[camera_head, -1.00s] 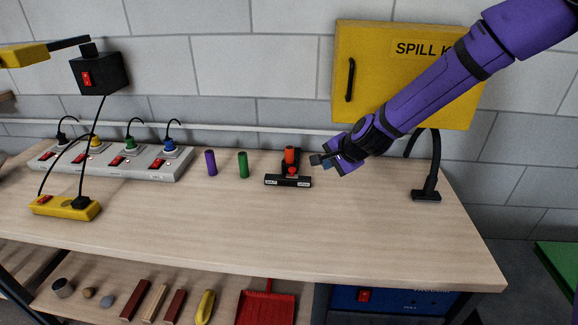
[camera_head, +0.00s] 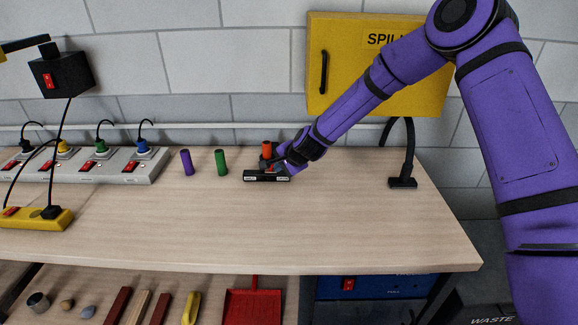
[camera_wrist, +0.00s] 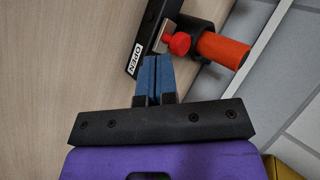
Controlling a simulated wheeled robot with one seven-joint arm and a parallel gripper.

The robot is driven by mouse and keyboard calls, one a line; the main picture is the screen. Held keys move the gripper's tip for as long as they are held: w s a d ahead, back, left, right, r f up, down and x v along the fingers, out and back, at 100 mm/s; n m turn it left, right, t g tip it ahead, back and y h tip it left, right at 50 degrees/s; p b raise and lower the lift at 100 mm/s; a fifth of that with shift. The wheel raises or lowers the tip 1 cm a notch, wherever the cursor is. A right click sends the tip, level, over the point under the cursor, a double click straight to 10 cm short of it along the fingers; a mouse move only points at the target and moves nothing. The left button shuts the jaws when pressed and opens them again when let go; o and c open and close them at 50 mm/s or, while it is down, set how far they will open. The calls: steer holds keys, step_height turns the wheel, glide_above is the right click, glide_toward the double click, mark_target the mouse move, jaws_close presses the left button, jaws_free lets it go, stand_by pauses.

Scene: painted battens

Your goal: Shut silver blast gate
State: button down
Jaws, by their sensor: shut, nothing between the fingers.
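The blast gate stands at the back of the bench: a black bar (camera_head: 258,178) with white end labels and an upright orange cylinder (camera_head: 267,148) behind it. In the wrist view the bar (camera_wrist: 148,35) carries an "OPEN" label (camera_wrist: 138,61) at its near end. A small silver piece (camera_wrist: 161,36) and a red knob (camera_wrist: 178,43) sit between the bar and the orange cylinder (camera_wrist: 222,51). My gripper (camera_head: 272,164) is at the gate's right side. Its blue fingertips (camera_wrist: 154,58) are together, empty, close to the silver piece and knob; contact is unclear.
A purple cylinder (camera_head: 187,162) and a green cylinder (camera_head: 221,162) stand left of the gate. A power strip (camera_head: 120,166) lies farther left. A yellow cabinet (camera_head: 350,85) hangs behind my arm, with a black stand (camera_head: 404,182) to the right.

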steer(key=shift+w+a+f, duration=0.2)
steer(key=shift+w+a, duration=0.25)
steer(key=shift+w, duration=0.15)
steer(key=shift+a, duration=2.9)
